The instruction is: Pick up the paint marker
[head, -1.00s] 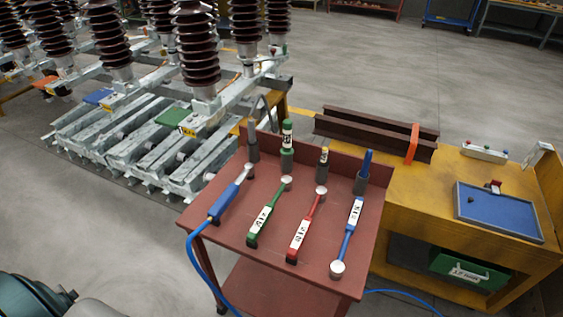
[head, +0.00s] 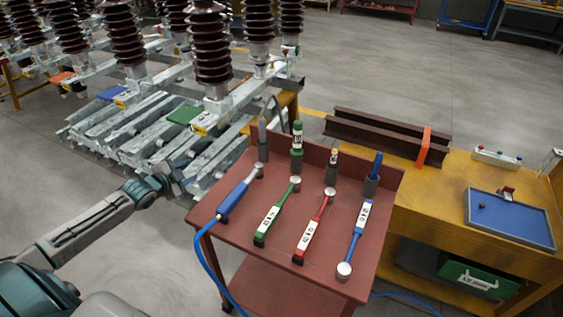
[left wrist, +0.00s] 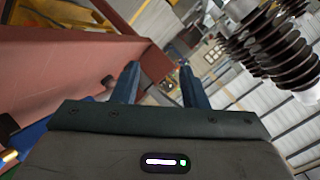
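Several upright pen-like items stand in dark holders along the back of the red cart (head: 240,222): a grey one (head: 262,130), a green one with a white label (head: 297,135), a short pale-topped one (head: 333,160) and a blue one (head: 376,165). I cannot tell which is the paint marker. My left gripper (head: 181,178) is left of the cart, apart from these items. In the left wrist view its two blue fingers (left wrist: 159,72) stand apart with nothing between them. My right gripper is not in view.
Long-handled tools with blue (head: 238,196), green (head: 268,222), red (head: 313,232) and blue (head: 359,225) handles lie on the cart. Ribbed insulators (head: 211,45) on metal frames stand behind left. A yellow bench (head: 430,220) with a blue tray (head: 478,218) stands right.

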